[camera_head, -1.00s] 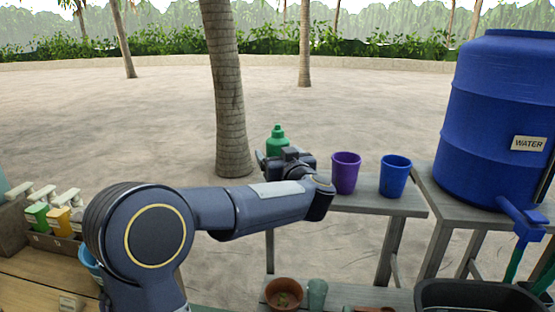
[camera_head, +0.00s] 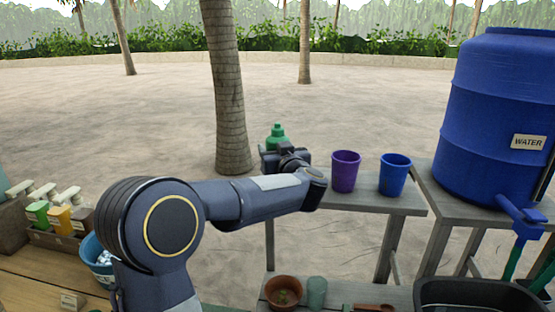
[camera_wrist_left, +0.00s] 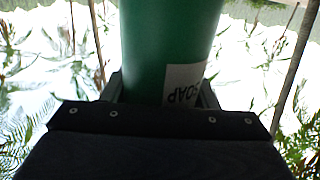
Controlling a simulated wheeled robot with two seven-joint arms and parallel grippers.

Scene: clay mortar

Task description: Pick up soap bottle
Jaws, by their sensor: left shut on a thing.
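The green soap bottle (camera_head: 277,137) shows behind my left gripper (camera_head: 272,158) in the head view, with its cap and shoulder visible and its lower part hidden. In the left wrist view the bottle (camera_wrist_left: 150,50) stands between the two fingers of my left gripper (camera_wrist_left: 160,88), with a white label reading SOAP. The gripper is shut on it. I cannot tell whether the bottle's base touches the bench. My right gripper is in neither view.
A purple cup (camera_head: 345,171) and a blue cup (camera_head: 394,175) stand on the grey bench (camera_head: 375,203) to the right. A large blue water barrel (camera_head: 495,120) is further right. A clay pot (camera_head: 283,291) and green cup (camera_head: 316,292) sit on the lower shelf.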

